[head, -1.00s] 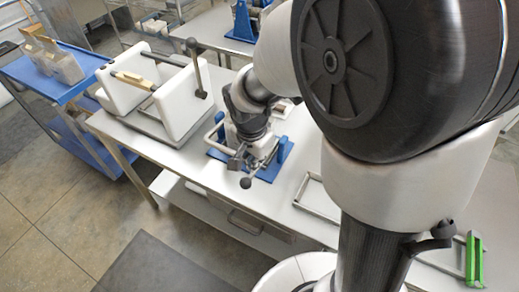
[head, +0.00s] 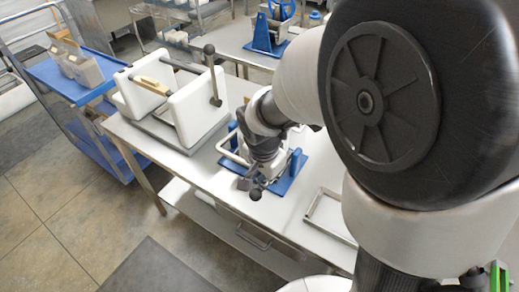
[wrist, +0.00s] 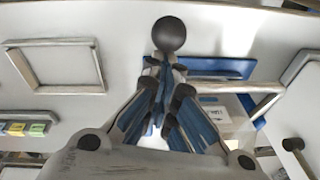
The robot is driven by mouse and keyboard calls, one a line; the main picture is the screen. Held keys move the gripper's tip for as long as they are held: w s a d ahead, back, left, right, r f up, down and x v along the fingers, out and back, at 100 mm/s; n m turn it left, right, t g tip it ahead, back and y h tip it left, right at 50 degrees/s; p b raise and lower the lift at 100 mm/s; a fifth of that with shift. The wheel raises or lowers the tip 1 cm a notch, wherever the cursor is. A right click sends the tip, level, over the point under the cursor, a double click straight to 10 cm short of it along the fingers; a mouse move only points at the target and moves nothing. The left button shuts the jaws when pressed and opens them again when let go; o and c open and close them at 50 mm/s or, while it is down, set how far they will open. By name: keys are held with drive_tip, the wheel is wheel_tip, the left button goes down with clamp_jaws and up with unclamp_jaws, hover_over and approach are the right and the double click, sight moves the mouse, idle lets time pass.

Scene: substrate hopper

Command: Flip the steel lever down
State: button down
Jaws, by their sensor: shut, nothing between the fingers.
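A blue-based fixture (head: 290,181) with a pale frame stands on the steel bench. A lever with a dark ball knob (head: 255,194) sticks out at its near side. In the wrist view the knob (wrist: 169,34) is just beyond my fingertips, and its stem runs down behind them, partly hidden. My gripper (wrist: 164,68) is shut and empty, close to this stem; I cannot tell whether it touches. It is low over the fixture in the head view (head: 250,181). Another lever with a dark ball (head: 212,75) stands upright on the white box unit to the left.
The white box unit (head: 197,108) with a wooden handle stands left of my gripper. An empty metal frame (head: 328,214) lies on the bench to the right. A blue cart (head: 68,79) stands at the left. The floor in front is clear.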

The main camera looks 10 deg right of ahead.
drive_tip(key=s+a+r+p, duration=0.4)
drive_tip(key=s+a+r, duration=0.1)
drive_tip(key=s+r, duration=0.2)
drive_tip(key=shift+a+r+p, duration=0.15)
drive_tip(key=shift+r+p, duration=0.2)
drive_tip(key=shift+p, duration=0.05)
